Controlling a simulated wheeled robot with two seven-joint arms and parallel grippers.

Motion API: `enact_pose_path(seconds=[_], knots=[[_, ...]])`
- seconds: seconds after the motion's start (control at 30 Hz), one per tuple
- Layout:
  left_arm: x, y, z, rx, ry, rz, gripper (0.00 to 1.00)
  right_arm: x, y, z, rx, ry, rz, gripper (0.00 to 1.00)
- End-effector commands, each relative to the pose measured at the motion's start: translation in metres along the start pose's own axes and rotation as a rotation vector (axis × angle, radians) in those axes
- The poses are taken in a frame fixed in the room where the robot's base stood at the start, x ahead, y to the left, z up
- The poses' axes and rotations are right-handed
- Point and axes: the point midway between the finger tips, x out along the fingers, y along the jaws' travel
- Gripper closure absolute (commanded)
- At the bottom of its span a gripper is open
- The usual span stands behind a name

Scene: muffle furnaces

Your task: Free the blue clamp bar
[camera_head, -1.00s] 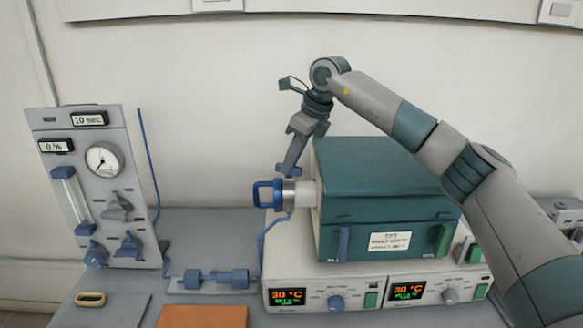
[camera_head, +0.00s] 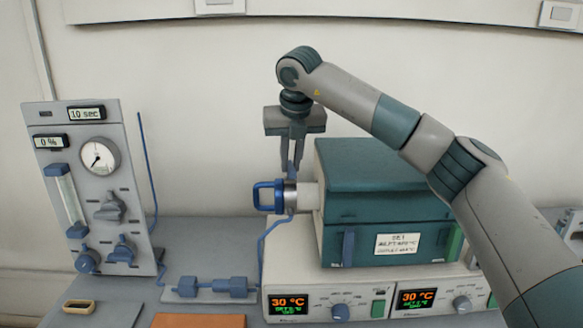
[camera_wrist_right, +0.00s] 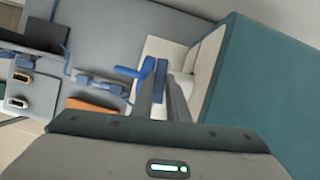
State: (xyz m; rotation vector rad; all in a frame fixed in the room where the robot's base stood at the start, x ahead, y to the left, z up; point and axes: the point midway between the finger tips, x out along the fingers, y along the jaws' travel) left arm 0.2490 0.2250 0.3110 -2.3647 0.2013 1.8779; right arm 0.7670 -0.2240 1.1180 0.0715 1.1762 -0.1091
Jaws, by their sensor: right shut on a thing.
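The blue clamp bar (camera_head: 292,176) is a small upright blue piece at the top of the silver collar on the left side of the teal furnace (camera_head: 385,205). A blue loop handle (camera_head: 263,197) sticks out left from the same collar. My right gripper (camera_head: 291,165) points straight down above the collar, shut on the clamp bar. In the right wrist view the bar (camera_wrist_right: 161,76) shows between the two fingertips, and the loop handle (camera_wrist_right: 130,72) lies left of it. The fingers hide part of the bar, so I cannot tell whether it still touches the collar. My left gripper is out of view.
A gauge panel (camera_head: 95,185) stands at the left, with a thin blue tube beside it. A blue fitting (camera_head: 210,288), an orange mat (camera_head: 198,320) and a tan-rimmed loop (camera_head: 79,306) lie in front. The furnace rests on a control box (camera_head: 370,300).

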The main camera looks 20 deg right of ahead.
Motion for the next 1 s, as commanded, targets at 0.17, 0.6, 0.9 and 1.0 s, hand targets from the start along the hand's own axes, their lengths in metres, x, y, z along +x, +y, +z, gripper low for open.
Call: enact_pose_path(seconds=[0.17, 0.6, 0.9, 1.0], knots=[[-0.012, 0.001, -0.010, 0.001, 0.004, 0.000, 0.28, 0.000, 0.001, 0.000, 0.092, -0.003, -0.038, 1.00], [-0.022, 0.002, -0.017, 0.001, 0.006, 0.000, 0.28, -0.001, 0.001, 0.001, 0.163, -0.001, -0.066, 1.00], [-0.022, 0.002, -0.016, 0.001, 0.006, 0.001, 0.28, -0.001, 0.001, 0.001, 0.162, -0.001, -0.065, 0.67], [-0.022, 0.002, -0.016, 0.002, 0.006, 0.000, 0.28, -0.001, 0.001, 0.001, 0.161, -0.001, -0.065, 0.67]])
